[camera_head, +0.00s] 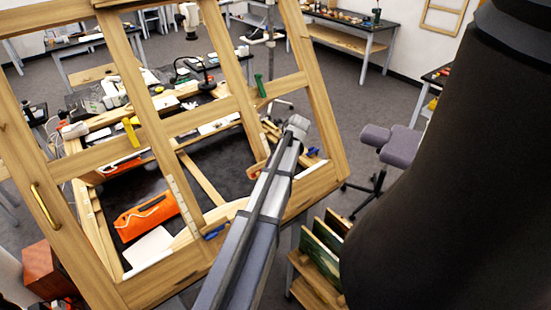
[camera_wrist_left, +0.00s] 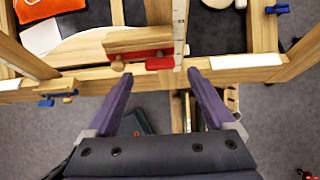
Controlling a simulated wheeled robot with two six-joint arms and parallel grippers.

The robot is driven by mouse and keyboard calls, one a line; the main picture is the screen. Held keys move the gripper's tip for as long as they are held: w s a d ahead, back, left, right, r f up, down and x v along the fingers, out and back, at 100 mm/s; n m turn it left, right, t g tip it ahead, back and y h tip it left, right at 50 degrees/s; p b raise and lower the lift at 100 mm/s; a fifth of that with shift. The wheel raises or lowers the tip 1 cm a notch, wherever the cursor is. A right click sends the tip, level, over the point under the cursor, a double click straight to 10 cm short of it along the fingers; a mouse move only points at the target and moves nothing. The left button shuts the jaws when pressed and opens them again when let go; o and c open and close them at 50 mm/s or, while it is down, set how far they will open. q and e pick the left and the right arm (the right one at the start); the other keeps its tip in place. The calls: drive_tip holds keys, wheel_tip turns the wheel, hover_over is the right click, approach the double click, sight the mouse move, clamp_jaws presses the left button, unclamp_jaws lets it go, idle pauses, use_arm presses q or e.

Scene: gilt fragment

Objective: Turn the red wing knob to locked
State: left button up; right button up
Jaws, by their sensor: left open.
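The red wing knob (camera_wrist_left: 160,63) shows in the left wrist view as a short red bar, lying about crosswise on the wooden frame rail (camera_wrist_left: 90,77). Just above it is a wooden block (camera_wrist_left: 138,38) with a red strip along its lower edge. My left gripper (camera_wrist_left: 162,75) is open, its two purple fingers apart, with the knob between the lines of their tips. I see no finger contact with the knob. My right gripper is not in view.
The wooden lattice frame (camera_head: 105,152) leans over a dark table. An orange case (camera_head: 147,216) lies behind it. A rack of panels (camera_head: 320,255) and a grey stool (camera_head: 390,143) stand right.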

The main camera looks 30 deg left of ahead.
use_arm(q)
drive_tip(key=p+v, duration=0.1)
drive_tip(key=v, duration=0.2)
drive_tip(key=shift+p, duration=0.4)
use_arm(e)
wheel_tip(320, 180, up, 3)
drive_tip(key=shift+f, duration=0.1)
use_arm(q)
drive_tip(key=s+d+f+n+g+h+b, duration=0.1)
drive_tip(key=s+d+f+n+b, duration=0.8)
drive_tip(key=d, duration=0.7)
drive_tip(key=s+d+f+n+g+h+b, duration=0.1)
drive_tip(key=s+d+f+n+h+b, duration=0.1)
drive_tip(key=s+d+f+n+b, duration=0.7)
drive_tip(key=s+d+f+b, duration=0.6)
drive_tip(key=s+d+f, duration=0.2)
drive_tip(key=shift+s+d+n+h, duration=0.2)
drive_tip(key=shift+s+n+h, duration=0.1)
drive_tip(key=shift+n, duration=0.1)
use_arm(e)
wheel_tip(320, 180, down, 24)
